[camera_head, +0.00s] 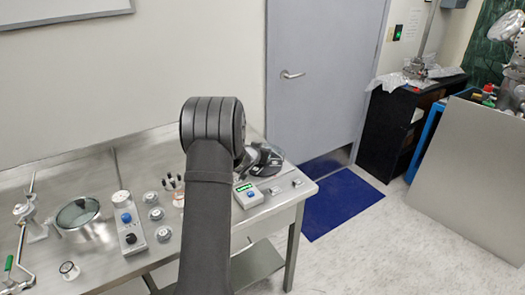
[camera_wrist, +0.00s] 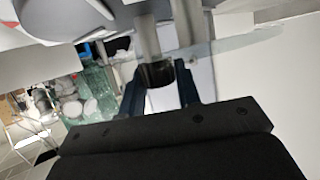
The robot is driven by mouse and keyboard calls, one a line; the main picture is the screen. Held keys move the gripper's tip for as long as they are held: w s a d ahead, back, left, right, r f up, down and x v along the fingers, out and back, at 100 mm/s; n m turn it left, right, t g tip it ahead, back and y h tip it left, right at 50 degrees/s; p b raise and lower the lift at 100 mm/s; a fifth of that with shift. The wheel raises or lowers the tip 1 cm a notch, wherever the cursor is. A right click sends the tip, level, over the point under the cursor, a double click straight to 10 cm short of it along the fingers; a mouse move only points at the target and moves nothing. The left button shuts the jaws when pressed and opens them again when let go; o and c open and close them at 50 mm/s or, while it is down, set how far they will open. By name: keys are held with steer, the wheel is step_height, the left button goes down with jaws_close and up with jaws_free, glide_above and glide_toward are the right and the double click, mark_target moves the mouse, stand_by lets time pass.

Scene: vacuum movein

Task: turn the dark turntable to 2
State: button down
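In the head view my dark arm rises through the middle and hides part of the bench. My gripper is mostly hidden behind it, near a dark rounded shape (camera_head: 266,162) that may be the turntable or part of my wrist; I cannot tell which. In the wrist view the two dark blue fingers of my gripper (camera_wrist: 160,88) stand on either side of a short dark cylinder (camera_wrist: 157,75) below a grey post. No clear gap shows between fingers and cylinder, but I cannot tell whether they press on it. No marking "2" is readable.
The steel bench (camera_head: 105,262) bears a round glass-topped chamber (camera_head: 77,214), a control panel with a blue button and black knob (camera_head: 130,238), several small gauges, and a box with a green display (camera_head: 247,195). A grey door (camera_head: 320,100) stands behind.

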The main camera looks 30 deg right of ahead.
steer(key=shift+m+g+h, duration=0.3)
steer(key=shift+m+g, duration=0.2)
steer(key=shift+m, duration=0.1)
steer(key=shift+m+g+h, duration=0.6)
steer(key=shift+m+g, duration=0.4)
steer(key=shift+g, duration=0.1)
steer(key=shift+m+g+h, duration=0.4)
steer(key=shift+m+g, duration=1)
steer(key=shift+g, duration=0.2)
steer(key=c, duration=1.1)
jaws_free()
steer(key=shift+o, duration=0.2)
